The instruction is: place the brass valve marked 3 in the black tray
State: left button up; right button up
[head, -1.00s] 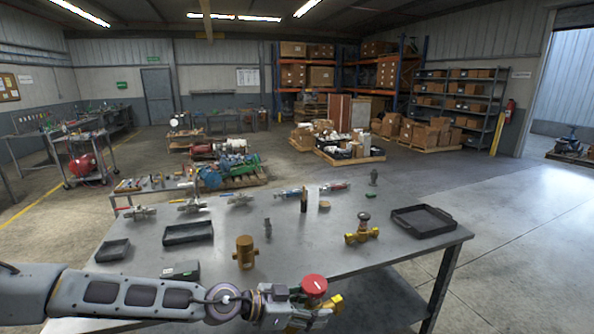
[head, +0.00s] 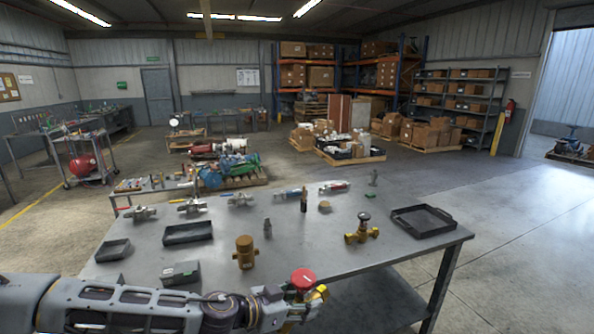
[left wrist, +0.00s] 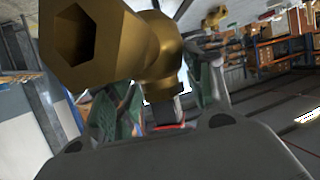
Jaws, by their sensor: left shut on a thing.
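My left gripper (head: 296,305) is shut on a brass valve with a red round handle (head: 303,279), held at the near edge of the table. In the left wrist view the valve's brass body (left wrist: 135,45) fills the upper left, with a hexagonal opening at its end. No number on it can be read. A second brass valve with a dark handwheel (head: 362,231) stands on the table. A black tray (head: 424,233) lies at the table's right end and looks empty. My right gripper is not in view.
A brass fitting (head: 245,252) stands mid-table. Two smaller dark trays (head: 188,234) (head: 113,250) and a grey box (head: 180,273) are on the left. Several silver valves line the back. The table is bare between the second valve and its front edge.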

pick_arm(q)
jog(key=a+f+n+t+y, duration=0.3)
jog(key=a+f+n+y, duration=0.1)
jog(key=a, duration=0.5)
jog(key=a+f+n+t+y, duration=0.3)
jog(key=a+f+n+y, duration=0.2)
jog(key=a, duration=0.4)
jog(key=shift+s+a+f+n, duration=0.2)
jog(key=shift+s+f+n, duration=0.1)
jog(key=shift+f, duration=0.6)
jog(key=shift+s+a+f+n+y, duration=0.3)
jog(key=shift+s+a+f, duration=0.2)
jog(key=shift+a, duration=0.3)
jog(key=shift+s+a+f+n+y, duration=0.3)
jog(key=shift+a+f+y, duration=0.2)
jog(key=shift+a, duration=0.25)
jog(key=shift+s+a+f+n+y, duration=0.2)
jog(key=shift+s+a+f+y, duration=0.1)
jog(key=shift+s+a+f, duration=0.4)
jog(key=shift+w+a+r, duration=0.1)
jog(key=shift+w+r, duration=0.05)
jog(key=shift+w, duration=0.05)
dwell(0.6)
jog(key=shift+s+f, duration=0.25)
jog(key=shift+f, duration=0.7)
jog(key=shift+s+f, duration=0.25)
jog(key=shift+f, duration=0.7)
jog(key=shift+s+f, duration=0.25)
jog(key=shift+f, duration=0.7)
